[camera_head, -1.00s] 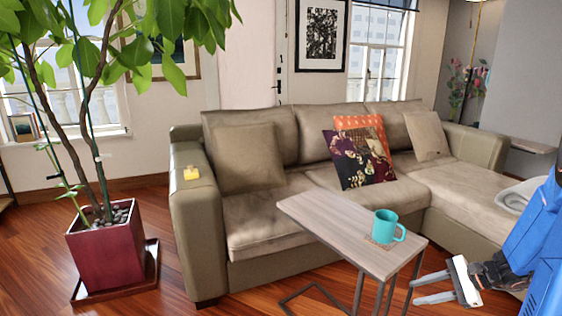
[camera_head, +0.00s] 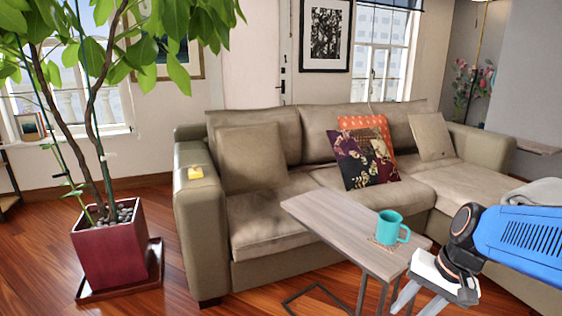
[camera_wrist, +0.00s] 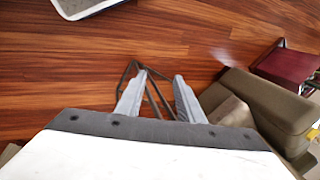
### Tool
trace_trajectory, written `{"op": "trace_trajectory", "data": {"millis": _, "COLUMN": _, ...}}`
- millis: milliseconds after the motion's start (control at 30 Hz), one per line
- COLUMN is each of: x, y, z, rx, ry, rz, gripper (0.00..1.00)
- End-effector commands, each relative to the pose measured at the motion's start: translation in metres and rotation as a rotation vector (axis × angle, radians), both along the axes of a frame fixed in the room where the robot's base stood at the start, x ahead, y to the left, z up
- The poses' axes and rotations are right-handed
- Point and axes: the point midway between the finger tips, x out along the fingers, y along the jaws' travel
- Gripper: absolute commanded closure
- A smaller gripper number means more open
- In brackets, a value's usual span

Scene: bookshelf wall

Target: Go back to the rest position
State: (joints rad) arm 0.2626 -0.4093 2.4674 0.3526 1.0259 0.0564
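My gripper (camera_head: 411,308) is at the lower right of the head view, in front of the side table (camera_head: 335,220). In the wrist view my gripper (camera_wrist: 160,80) points down toward the floor, its two grey fingers apart and nothing held between them. A teal mug (camera_head: 391,228) stands upright on a small coaster (camera_head: 383,246) on the side table, apart from my gripper. The mug is not seen in the wrist view.
A beige sofa (camera_head: 262,226) with several cushions stands behind the table. A yellow object (camera_head: 196,172) rests on its left arm. A potted plant in a red pot (camera_head: 110,250) stands at left. The table's dark metal frame (camera_wrist: 153,97) shows past the fingers. Bare wood floor (camera_wrist: 150,45) surrounds it.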

Motion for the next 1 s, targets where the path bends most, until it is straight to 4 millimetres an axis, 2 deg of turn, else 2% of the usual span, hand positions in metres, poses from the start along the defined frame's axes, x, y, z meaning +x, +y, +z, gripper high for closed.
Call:
{"op": "trace_trajectory", "data": {"millis": 300, "x": -0.046, "y": 0.008, "z": 0.027, "rx": -0.227, "ry": -0.171, "rz": 0.253, "gripper": 0.66}}
{"op": "trace_trajectory", "data": {"millis": 500, "x": -0.066, "y": 0.006, "z": 0.041, "rx": -0.341, "ry": -0.266, "rz": 0.368, "gripper": 0.66}}
{"op": "trace_trajectory", "data": {"millis": 700, "x": -0.075, "y": 0.003, "z": 0.046, "rx": -0.395, "ry": -0.311, "rz": 0.419, "gripper": 0.66}}
{"op": "trace_trajectory", "data": {"millis": 1000, "x": -0.075, "y": 0.003, "z": 0.047, "rx": -0.400, "ry": -0.314, "rz": 0.424, "gripper": 0.66}}
